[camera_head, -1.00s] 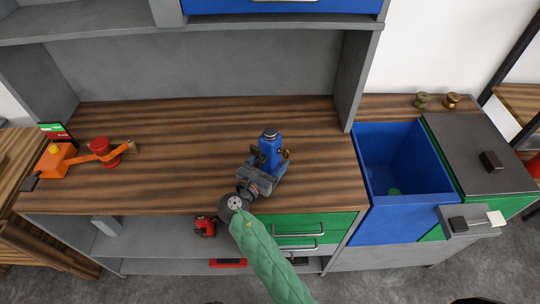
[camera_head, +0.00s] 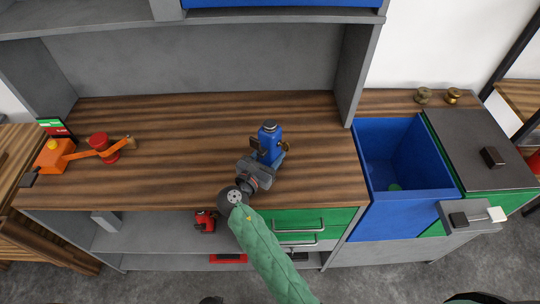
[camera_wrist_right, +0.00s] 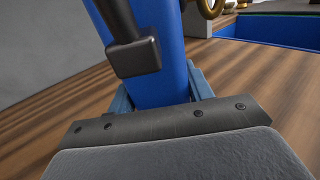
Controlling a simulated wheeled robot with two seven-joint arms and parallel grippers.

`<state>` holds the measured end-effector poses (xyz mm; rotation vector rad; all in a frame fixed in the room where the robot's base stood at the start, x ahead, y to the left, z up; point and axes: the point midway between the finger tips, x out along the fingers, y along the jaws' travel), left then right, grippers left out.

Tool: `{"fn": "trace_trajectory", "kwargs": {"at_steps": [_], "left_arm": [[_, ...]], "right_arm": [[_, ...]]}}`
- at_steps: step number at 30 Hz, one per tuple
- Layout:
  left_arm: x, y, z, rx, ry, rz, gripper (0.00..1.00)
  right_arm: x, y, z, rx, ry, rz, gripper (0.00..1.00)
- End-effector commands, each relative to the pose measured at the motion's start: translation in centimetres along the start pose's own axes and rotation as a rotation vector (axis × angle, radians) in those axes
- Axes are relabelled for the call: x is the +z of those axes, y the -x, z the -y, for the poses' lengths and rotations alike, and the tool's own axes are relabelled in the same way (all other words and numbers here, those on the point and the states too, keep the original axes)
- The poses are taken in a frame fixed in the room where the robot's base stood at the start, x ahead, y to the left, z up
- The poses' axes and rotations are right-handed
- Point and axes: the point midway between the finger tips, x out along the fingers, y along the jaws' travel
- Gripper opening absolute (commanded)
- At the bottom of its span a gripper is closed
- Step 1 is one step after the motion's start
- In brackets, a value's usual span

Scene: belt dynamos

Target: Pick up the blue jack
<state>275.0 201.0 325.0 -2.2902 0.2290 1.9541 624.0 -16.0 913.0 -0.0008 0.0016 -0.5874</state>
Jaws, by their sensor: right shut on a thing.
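The blue jack (camera_head: 269,141) stands upright at the right part of the wooden worktop, with a dark block on its side and a brass-coloured knob at its right. My right gripper (camera_head: 262,163) reaches in from the front and is shut on the jack low down. In the right wrist view the jack's blue body (camera_wrist_right: 172,75) rises right behind the gripper's dark edge (camera_wrist_right: 165,122). The gripper hides the jack's lower front, so I cannot tell whether its base touches the worktop. My left gripper is not in view.
The wooden worktop (camera_head: 180,165) is clear left of the jack. An orange device with a red knob (camera_head: 98,142) stands at far left. An open blue bin (camera_head: 363,165) is at right, beside a grey lid (camera_head: 480,150). A grey upright panel (camera_head: 355,70) stands behind right.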

Motion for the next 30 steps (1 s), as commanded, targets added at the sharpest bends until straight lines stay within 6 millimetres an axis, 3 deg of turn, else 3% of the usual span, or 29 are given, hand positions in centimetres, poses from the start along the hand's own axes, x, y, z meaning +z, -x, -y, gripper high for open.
{"fn": "trace_trajectory", "kwargs": {"at_steps": [8,24,30], "left_arm": [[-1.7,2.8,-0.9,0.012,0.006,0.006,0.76],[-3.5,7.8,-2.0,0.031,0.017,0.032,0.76],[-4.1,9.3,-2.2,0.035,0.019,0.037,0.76]], "right_arm": [[3.0,0.0,0.0,0.0,-0.007,0.004,0.0],[7.9,-0.2,8.3,-0.001,-0.005,0.003,0.0],[9.3,-0.2,10.5,-0.001,-0.004,0.003,0.0]]}}
